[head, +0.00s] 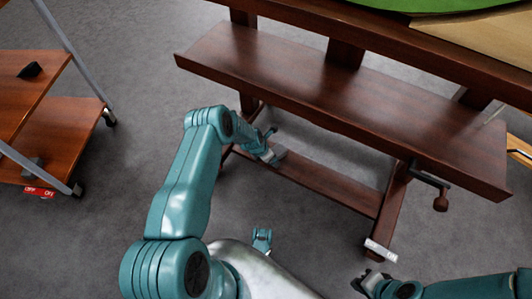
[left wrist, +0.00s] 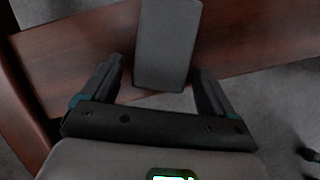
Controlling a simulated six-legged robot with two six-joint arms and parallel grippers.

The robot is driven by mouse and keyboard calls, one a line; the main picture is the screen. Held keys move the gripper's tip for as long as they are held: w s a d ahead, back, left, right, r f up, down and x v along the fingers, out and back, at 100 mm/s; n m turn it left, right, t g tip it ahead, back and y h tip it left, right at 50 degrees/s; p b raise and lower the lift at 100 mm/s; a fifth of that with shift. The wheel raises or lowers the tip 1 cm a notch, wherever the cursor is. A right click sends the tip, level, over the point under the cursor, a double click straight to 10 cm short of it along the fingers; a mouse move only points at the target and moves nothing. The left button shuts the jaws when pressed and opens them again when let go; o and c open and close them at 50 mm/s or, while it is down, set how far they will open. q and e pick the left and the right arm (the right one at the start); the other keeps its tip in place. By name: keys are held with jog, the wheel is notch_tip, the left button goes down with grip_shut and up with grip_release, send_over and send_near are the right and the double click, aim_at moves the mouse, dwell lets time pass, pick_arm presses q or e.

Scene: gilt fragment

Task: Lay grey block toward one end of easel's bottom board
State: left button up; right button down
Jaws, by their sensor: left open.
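The grey block (left wrist: 168,45) lies on the easel's dark red-brown bottom board (left wrist: 75,55) in the left wrist view, its near end between my left gripper's fingers. In the head view the block (head: 279,155) is a small grey patch near the board's left end, mostly hidden by the gripper. The bottom board (head: 335,188) runs low between the easel's feet. My left gripper (left wrist: 158,92) is open, fingers apart on both sides of the block with gaps. My right gripper (head: 366,282) is open and empty at the lower right, away from the board.
The easel's wide upper shelf (head: 330,90) overhangs the bottom board from behind. A dark crank knob (head: 440,202) sticks out at the right. A wooden trolley (head: 50,135) stands at the left. Grey carpet (head: 140,60) between trolley and easel is clear.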

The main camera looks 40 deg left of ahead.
pick_arm(q)
jog(key=p+v, duration=0.1)
jog(key=v, duration=1)
jog(key=shift+s+r+b, duration=0.2)
jog(key=shift+r+b, duration=0.15)
jog(key=shift+b, duration=0.05)
pick_arm(e)
jog(key=shift+r, duration=0.25)
jog(key=shift+s, duration=0.1)
pick_arm(q)
jog(key=s+d+r+m+g+h, duration=0.1)
jog(key=s+d+r+m+g, duration=0.15)
jog(key=s+d+m, duration=1.1)
jog(key=s+d+r+m+g+h, duration=0.1)
jog(key=s+d+r+m+h, duration=0.15)
jog(key=s+d+m, duration=1.05)
jog(key=w+a+r+m+p, duration=0.1)
jog(key=w+r+m+p, duration=0.1)
jog(key=r+p, duration=1.4)
jog(key=w+a+r+m+p, duration=0.1)
jog(key=w+r+m+p, duration=0.1)
jog(key=r+p, duration=1.4)
jog(key=shift+r+y+p, duration=0.25)
jog(key=shift+y+p, duration=0.1)
jog(key=shift+p, duration=0.15)
pick_arm(e)
notch_tip(320, 180, up, 32)
jog(key=s+a, duration=0.1)
jog(key=shift+r+n+g, duration=0.25)
jog(key=shift+n+g, duration=0.05)
